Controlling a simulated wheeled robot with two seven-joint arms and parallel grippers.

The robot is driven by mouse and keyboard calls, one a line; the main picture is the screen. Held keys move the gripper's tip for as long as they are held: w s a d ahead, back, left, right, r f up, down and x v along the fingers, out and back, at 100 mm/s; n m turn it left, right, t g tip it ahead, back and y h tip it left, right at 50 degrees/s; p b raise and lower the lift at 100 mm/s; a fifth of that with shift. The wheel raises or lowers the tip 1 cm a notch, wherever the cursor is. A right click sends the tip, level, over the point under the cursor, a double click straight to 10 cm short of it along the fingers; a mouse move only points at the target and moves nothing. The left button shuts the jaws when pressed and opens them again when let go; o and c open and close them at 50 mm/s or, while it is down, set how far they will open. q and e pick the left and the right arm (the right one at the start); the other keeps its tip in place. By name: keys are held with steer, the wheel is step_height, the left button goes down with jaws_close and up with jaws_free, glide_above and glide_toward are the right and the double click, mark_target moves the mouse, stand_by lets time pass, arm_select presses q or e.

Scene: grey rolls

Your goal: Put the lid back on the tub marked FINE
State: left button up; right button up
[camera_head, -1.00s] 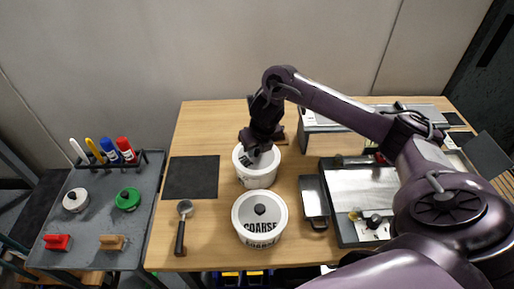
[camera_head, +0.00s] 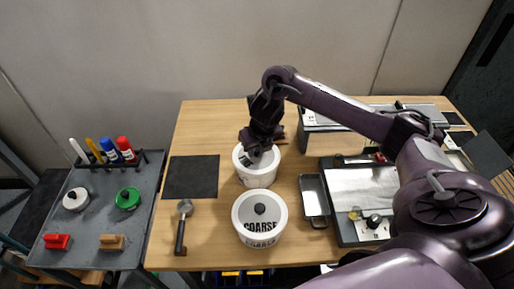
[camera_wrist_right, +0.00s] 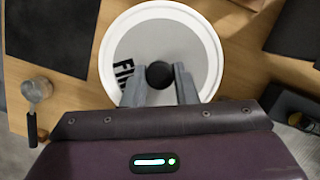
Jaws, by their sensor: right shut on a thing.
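The FINE tub (camera_head: 257,180) is a white round tub standing upright at the middle of the wooden table. Its round lid (camera_wrist_right: 135,45), with a grey face, part of the word FINE and a black knob (camera_wrist_right: 159,75), is centred over the tub's mouth in the right wrist view. I cannot tell whether it rests fully on the rim. My right gripper (camera_head: 255,152) reaches down from above, and its fingers (camera_wrist_right: 160,85) are shut on the lid's knob from both sides. The fingers hide part of the lid and its lettering. My left gripper is not in view.
The COARSE tub (camera_head: 260,222), with its lid on, stands just in front. A scoop (camera_head: 182,228) and a dark mat (camera_head: 191,177) lie to the left. A metal tray (camera_head: 314,196) is to the right. A grey side table (camera_head: 88,222) holds markers and small items.

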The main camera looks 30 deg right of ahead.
steer(key=shift+f, duration=0.1)
stand_by(0.7)
steer(key=o, duration=1.5)
steer(key=shift+r+p, duration=3)
steer(key=shift+r, duration=0.55)
jaws_close()
